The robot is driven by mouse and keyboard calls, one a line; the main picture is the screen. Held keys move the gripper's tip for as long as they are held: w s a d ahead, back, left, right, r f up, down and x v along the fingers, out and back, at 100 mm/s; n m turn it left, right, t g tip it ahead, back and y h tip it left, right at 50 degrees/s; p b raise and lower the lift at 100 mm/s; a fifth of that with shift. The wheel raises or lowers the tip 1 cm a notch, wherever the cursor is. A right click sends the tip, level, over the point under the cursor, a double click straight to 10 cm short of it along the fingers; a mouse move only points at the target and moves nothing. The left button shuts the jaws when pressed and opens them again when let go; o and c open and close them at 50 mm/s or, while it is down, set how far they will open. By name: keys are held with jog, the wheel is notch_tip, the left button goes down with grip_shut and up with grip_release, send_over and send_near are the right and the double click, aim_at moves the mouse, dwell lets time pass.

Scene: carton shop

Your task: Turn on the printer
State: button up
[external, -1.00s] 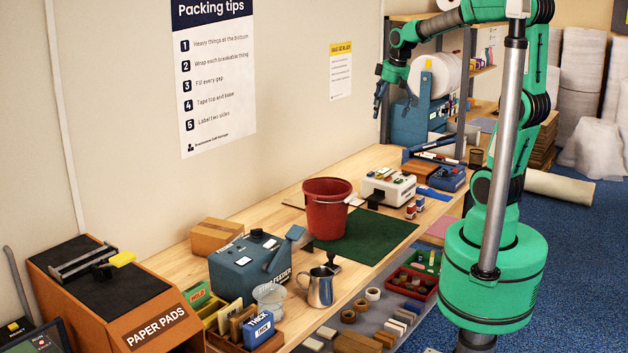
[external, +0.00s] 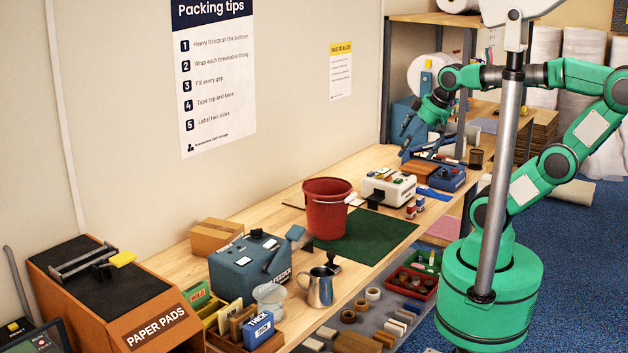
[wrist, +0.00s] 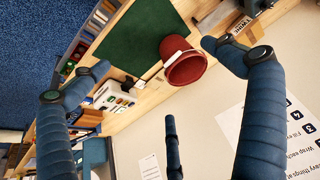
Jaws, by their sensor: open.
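My gripper (external: 408,125) is open and empty, high above the far end of the bench; its spread blue fingers frame the wrist view. A white machine (external: 388,187) with coloured keys on top stands on the bench behind the red bucket, and it also shows in the wrist view (wrist: 112,97). A blue machine (external: 447,178) stands beyond it. I cannot read a label on either, so I cannot tell which is the printer. My gripper touches neither.
A red bucket (external: 327,221) stands by a green mat (external: 375,236). A shelf frame (external: 387,85) rises at the far end. The mat is mostly clear.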

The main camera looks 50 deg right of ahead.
jog(key=shift+s+a+f, duration=0.2)
jog(key=shift+s+f, duration=0.1)
jog(key=shift+s, duration=0.1)
jog(key=shift+c, duration=0.3)
